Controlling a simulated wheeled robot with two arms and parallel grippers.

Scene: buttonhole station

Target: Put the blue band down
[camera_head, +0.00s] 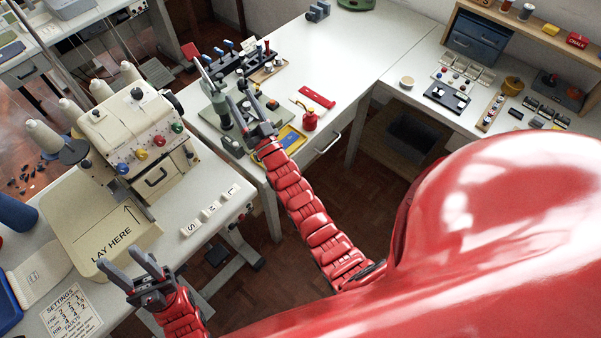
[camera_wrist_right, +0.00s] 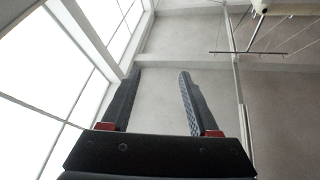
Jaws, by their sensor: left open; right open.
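I cannot make out a blue band for certain in either view. A flat yellow and blue piece (camera_head: 291,138) lies on the white table near my right gripper; I cannot tell whether its blue part is a band. My right gripper (camera_head: 240,94) is over the front left of that table, beside a green press-like device (camera_head: 217,104). In the right wrist view its two dark fingers (camera_wrist_right: 158,85) are apart with nothing between them, against wall and windows. My left gripper (camera_head: 126,258) is open and empty, near the front edge of the cream LAY HERE plate (camera_head: 80,222).
A cream sewing machine (camera_head: 135,125) with thread cones stands on the left table. The right table holds several small trays. The white table's back middle is clear.

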